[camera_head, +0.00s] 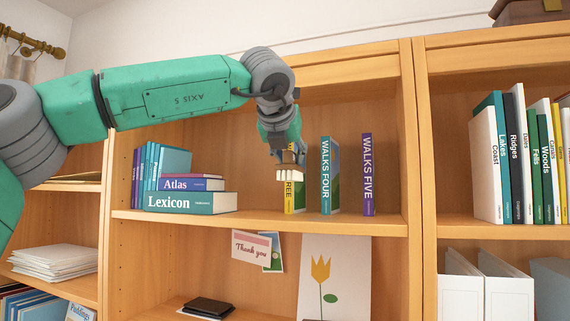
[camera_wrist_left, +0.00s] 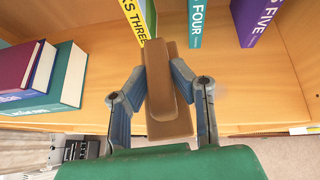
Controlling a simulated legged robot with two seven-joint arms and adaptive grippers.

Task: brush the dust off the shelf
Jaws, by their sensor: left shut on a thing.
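My left gripper (camera_head: 290,158) is in front of the middle of the bookcase. It is shut on a brown wooden brush (camera_wrist_left: 165,95), with a finger on each side of it in the left wrist view. In the head view the brush (camera_head: 290,174) shows pale bristles and hides the upper part of the yellow WALKS THREE book (camera_head: 289,201). The brush appears to be above the shelf (camera_head: 260,222), not touching it. The shelf's bare wood also shows in the left wrist view (camera_wrist_left: 258,88). I cannot clearly make out dust. My right gripper is not in view.
The blue WALKS FOUR (camera_head: 326,176) and purple WALKS FIVE (camera_head: 368,175) stand upright right of the brush. Atlas (camera_head: 192,184) lies on Lexicon (camera_head: 190,203) at the left, with upright books behind. Bare shelf lies between Lexicon and WALKS THREE.

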